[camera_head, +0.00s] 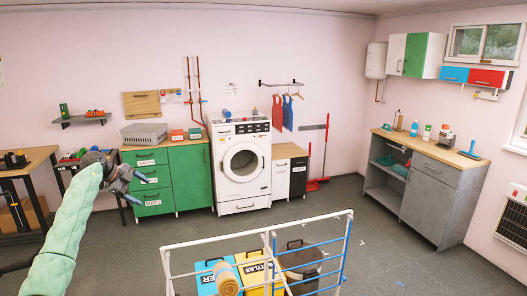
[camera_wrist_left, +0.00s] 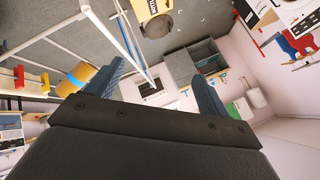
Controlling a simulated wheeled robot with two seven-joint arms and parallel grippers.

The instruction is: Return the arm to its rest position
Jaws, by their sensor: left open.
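My left arm, in a pale green sleeve, comes in from the lower left of the head view. My left gripper (camera_head: 134,186) is raised in front of the green drawer cabinet (camera_head: 193,178). Its fingers point right and are apart, with nothing between them. In the left wrist view the two blue-grey fingers (camera_wrist_left: 160,88) are spread wide and empty. My right gripper is not in view. No plates can be made out in either view.
A white and blue rail rack (camera_head: 258,233) stands in front, with blue, yellow and dark bins behind it. A washing machine (camera_head: 240,165) stands at the back wall. A grey counter (camera_head: 425,190) is at right. A wooden table (camera_head: 25,158) is at far left. Grey floor lies open between.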

